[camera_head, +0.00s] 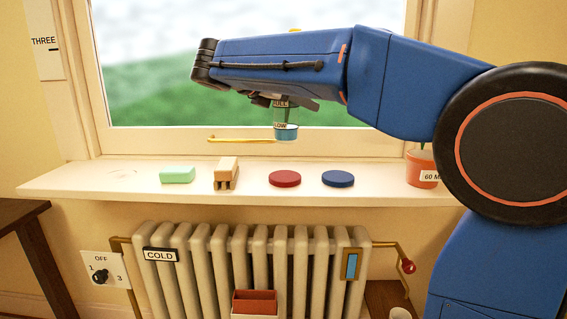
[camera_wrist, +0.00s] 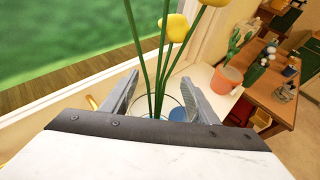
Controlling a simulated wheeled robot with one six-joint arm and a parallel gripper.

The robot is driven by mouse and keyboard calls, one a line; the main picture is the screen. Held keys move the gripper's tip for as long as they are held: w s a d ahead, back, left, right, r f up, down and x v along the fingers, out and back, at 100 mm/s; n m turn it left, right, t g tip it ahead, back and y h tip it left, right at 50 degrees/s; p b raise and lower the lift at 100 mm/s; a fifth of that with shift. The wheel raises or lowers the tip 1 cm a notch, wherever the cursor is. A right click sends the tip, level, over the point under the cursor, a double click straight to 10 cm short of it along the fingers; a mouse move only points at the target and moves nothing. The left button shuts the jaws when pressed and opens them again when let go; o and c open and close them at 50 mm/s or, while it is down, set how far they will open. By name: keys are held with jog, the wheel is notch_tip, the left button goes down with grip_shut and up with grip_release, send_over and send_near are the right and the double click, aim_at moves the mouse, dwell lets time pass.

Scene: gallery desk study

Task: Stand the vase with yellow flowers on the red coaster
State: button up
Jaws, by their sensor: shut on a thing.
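The vase (camera_head: 286,132) is clear glass with blue water low inside and FULL and LOW marks. My gripper (camera_head: 284,103) is shut on it and holds it upright above the sill, apart from it. In the wrist view the vase's rim (camera_wrist: 176,96) shows between the fingers (camera_wrist: 160,90), with green stems and yellow flowers (camera_wrist: 173,28). In the head view my arm hides most of the flowers. The red coaster (camera_head: 285,178) lies bare on the sill, below the vase in the picture. I cannot make it out in the wrist view.
On the sill (camera_head: 110,180) are a green block (camera_head: 177,175), a wooden brush-like object (camera_head: 226,172), a blue coaster (camera_head: 338,178) and a potted plant (camera_head: 420,168). A brass window handle (camera_head: 240,140) is behind. A radiator (camera_head: 210,265) stands below the sill.

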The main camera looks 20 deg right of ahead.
aim_at(276, 131)
notch_tip(276, 131, down, 10)
jog(key=shift+r, duration=0.2)
dwell(0.3)
jog(key=shift+f, duration=0.15)
jog(key=o, duration=1.5)
jog(key=shift+c, duration=0.2)
jog(key=v, duration=1.2)
jog(key=shift+r, duration=0.2)
